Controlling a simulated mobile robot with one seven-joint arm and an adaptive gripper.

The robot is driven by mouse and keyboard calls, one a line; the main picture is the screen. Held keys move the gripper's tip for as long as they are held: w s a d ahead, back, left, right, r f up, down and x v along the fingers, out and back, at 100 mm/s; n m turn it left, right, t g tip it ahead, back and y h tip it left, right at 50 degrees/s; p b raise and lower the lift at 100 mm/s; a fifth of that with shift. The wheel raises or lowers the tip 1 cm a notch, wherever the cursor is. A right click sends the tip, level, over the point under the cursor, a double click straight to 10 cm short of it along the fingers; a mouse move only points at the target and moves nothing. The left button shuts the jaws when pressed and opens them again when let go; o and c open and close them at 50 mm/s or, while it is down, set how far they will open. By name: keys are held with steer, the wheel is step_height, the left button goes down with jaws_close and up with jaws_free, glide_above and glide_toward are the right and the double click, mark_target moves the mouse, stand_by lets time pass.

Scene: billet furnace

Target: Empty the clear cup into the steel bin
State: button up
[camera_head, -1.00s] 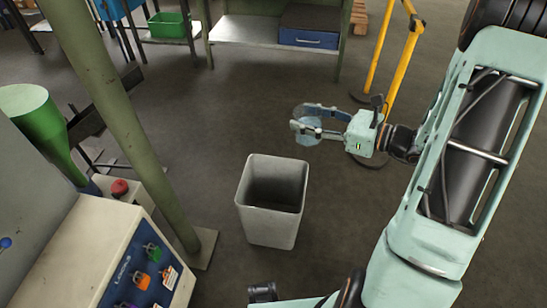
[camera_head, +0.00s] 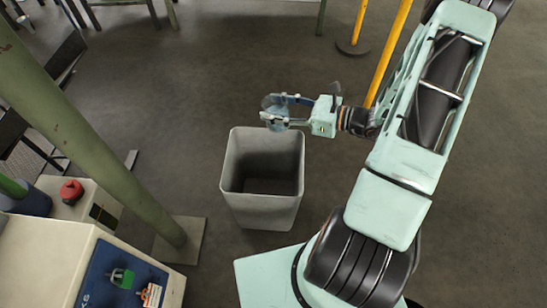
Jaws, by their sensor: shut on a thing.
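The steel bin (camera_head: 262,212) stands upright on the floor near the middle of the picture. Its top is open and its dark inside shows no contents that I can make out. My gripper (camera_head: 274,112) is shut on the clear cup (camera_head: 276,106), a small see-through bluish cup seen between the fingers. The gripper points left, and the cup appears just above the bin's far rim in the picture, apart from it. I cannot tell the cup's contents or its exact tilt.
A green post (camera_head: 100,140) on a floor plate rises left of the bin. A yellow post (camera_head: 388,55) stands behind my arm. The floor behind the bin is clear.

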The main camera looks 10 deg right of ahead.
step_height(320, 180, down, 14)
steer(key=s+a+g+h+b, duration=0.1)
steer(key=g+h+b, duration=0.3)
steer(key=h+b, duration=0.1)
steer(key=shift+s+h, duration=0.35)
steer(key=shift+h, duration=0.15)
steer(key=p, duration=0.1)
steer(key=h+p, duration=0.1)
steer(key=p, duration=0.1)
steer(key=shift+w+a+r+g, duration=0.1)
steer(key=shift+r+g, duration=0.15)
steer(key=shift+g, duration=0.15)
steer(key=p, duration=0.2)
steer(key=g+h+p, duration=0.1)
steer(key=p, duration=0.1)
steer(key=shift+a+r+h, duration=0.1)
steer(key=shift+r+h, duration=0.1)
steer(key=shift+h, duration=0.1)
steer(key=g+h+p, duration=0.1)
steer(key=p, duration=0.3)
steer(key=shift+w+a+r, duration=0.1)
steer(key=shift+w+r, duration=0.05)
steer(key=shift+r, duration=0.05)
steer(key=h+p, duration=0.1)
steer(key=p, duration=0.7)
steer(key=shift+w+a+r+g, duration=0.1)
steer(key=shift+a+r+g, duration=0.1)
steer(key=shift+g, duration=0.2)
